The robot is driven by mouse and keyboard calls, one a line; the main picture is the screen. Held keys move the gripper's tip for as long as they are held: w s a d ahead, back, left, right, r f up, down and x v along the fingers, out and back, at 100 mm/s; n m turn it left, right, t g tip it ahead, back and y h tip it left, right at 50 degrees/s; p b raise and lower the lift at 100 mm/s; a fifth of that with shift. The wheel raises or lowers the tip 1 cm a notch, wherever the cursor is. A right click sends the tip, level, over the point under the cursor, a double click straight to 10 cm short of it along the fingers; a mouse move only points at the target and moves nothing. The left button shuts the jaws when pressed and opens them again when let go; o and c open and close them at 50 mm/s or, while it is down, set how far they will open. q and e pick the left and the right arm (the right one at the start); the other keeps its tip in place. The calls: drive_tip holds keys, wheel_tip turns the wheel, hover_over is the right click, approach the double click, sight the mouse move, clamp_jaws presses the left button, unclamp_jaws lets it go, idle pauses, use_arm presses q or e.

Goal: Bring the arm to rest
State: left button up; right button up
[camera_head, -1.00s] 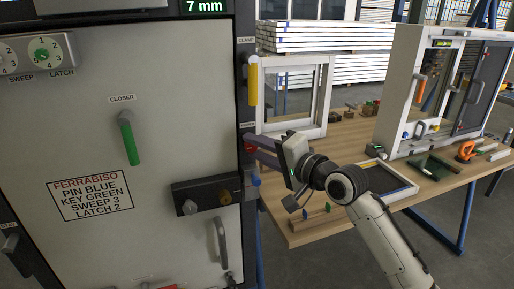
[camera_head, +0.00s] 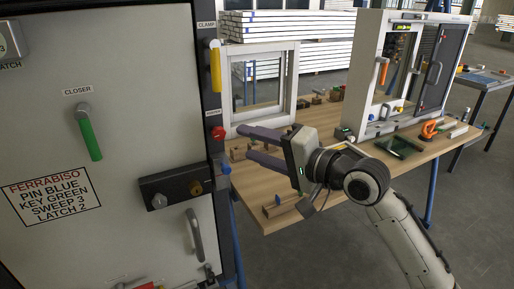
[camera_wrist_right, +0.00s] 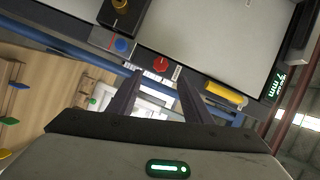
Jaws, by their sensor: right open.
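My right gripper (camera_head: 258,146) is open and empty in the head view. Its two dark fingers point left toward the edge of the grey door panel (camera_head: 110,130), in front of the wooden table. In the right wrist view the two fingers (camera_wrist_right: 155,95) stand apart with nothing between them. My right arm (camera_head: 405,235) comes in from the lower right. My left gripper is not in view.
The panel's frame bears a yellow clamp handle (camera_head: 215,68), a red knob (camera_head: 218,133) and a blue knob (camera_head: 225,168). A green closer handle (camera_head: 90,138) sits on the panel. The wooden table (camera_head: 262,205) holds a white window frame (camera_head: 287,75) and a larger cabinet frame (camera_head: 365,65).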

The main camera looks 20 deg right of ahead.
drive_tip(key=shift+s+d+r, duration=0.1)
drive_tip(key=shift+s+d, duration=0.1)
drive_tip(key=shift+s, duration=0.25)
drive_tip(key=s+a+f+n+g+h, duration=0.1)
drive_tip(key=s+f+n+g+h, duration=0.15)
drive_tip(key=f, duration=1.05)
drive_tip(key=s+f+n+g+h, duration=0.15)
drive_tip(key=s+f, duration=0.25)
drive_tip(key=f, duration=0.8)
drive_tip(key=s+a+f+n+g, duration=0.1)
drive_tip(key=s+a+f+n, duration=0.2)
drive_tip(key=s+f, duration=0.6)
drive_tip(key=s+a+f+n+g, duration=0.1)
drive_tip(key=s+f+n, duration=0.4)
drive_tip(key=s+f, duration=0.5)
drive_tip(key=shift+s+a+f+g, duration=0.25)
drive_tip(key=shift+s+a+g, duration=0.2)
drive_tip(key=shift+a, duration=0.45)
